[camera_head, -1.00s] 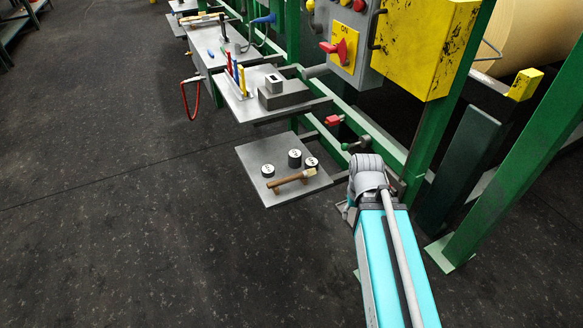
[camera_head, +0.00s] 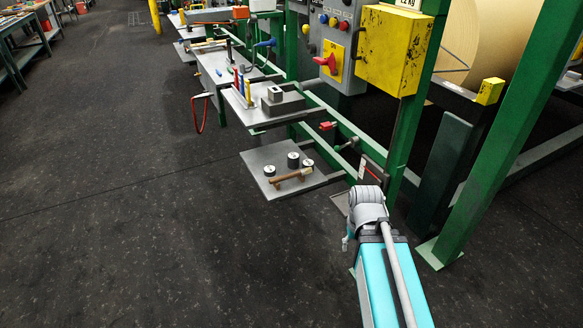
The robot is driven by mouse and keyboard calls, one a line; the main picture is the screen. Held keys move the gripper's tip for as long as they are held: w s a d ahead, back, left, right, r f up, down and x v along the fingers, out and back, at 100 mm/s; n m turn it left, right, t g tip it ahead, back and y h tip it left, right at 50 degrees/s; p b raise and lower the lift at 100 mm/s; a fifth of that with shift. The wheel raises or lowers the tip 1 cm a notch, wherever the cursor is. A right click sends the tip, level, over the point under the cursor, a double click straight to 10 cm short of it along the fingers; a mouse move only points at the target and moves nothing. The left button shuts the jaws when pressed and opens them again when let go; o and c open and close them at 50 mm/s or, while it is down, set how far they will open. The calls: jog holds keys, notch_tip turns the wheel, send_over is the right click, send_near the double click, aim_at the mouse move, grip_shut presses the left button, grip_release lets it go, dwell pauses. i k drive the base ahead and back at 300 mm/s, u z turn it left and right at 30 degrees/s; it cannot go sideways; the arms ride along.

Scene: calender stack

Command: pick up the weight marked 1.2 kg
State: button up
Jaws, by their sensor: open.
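Three small weights with pale tops stand on a low grey shelf (camera_head: 262,158): a left weight (camera_head: 270,171), a middle weight (camera_head: 293,160) that looks taller, and a right weight (camera_head: 308,165). Their markings are too small to read, so I cannot tell which one is 1.2 kg. A wooden-handled tool (camera_head: 290,179) lies just in front of them. My gripper (camera_head: 347,240) shows only as a small grey part at the left of my arm's end. It is open, right of and nearer than the shelf, apart from the weights. The rest of it is hidden by my arm.
An upper shelf (camera_head: 237,108) above and behind holds a grey block (camera_head: 283,103) and coloured upright items. A green frame post (camera_head: 400,130) and a yellow box (camera_head: 393,50) stand at right, near my arm. The dark floor (camera_head: 130,240) at left is clear.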

aim_at(293, 158)
jog(key=u, duration=0.35)
jog(key=i, duration=0.95)
jog(key=z, duration=0.05)
